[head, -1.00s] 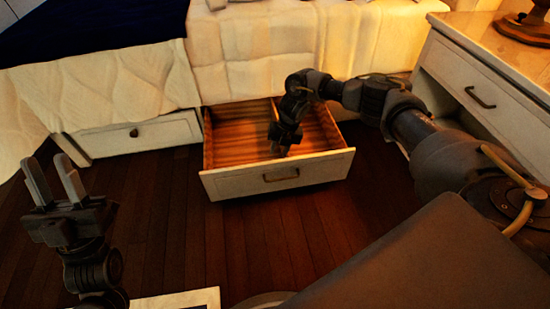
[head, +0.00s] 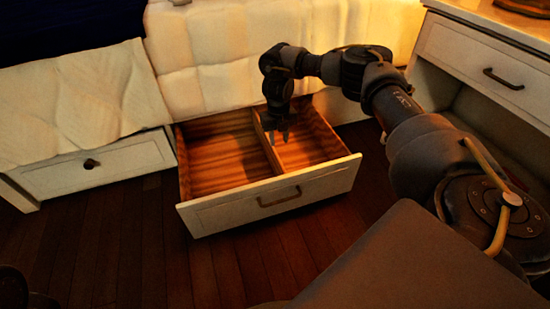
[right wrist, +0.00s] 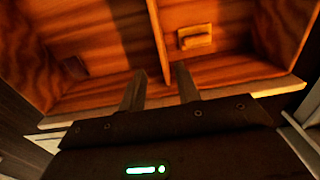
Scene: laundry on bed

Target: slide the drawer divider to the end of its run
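The drawer (head: 215,222) is pulled out from under the bed. My right gripper (head: 279,138) points down over the drawer, close to the divider. Its fingers (right wrist: 160,88) are apart, and the divider appears between them in the right wrist view; I see no contact. A small tan block (right wrist: 195,37) lies just right of the divider in that view. My left gripper's fingers are out of view.
A shut drawer (head: 95,167) is at the left under the bed (head: 220,50). A nightstand (head: 475,65) with an open shelf space stands at the right. Dark wooden floor (head: 130,250) is clear in front of the drawers.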

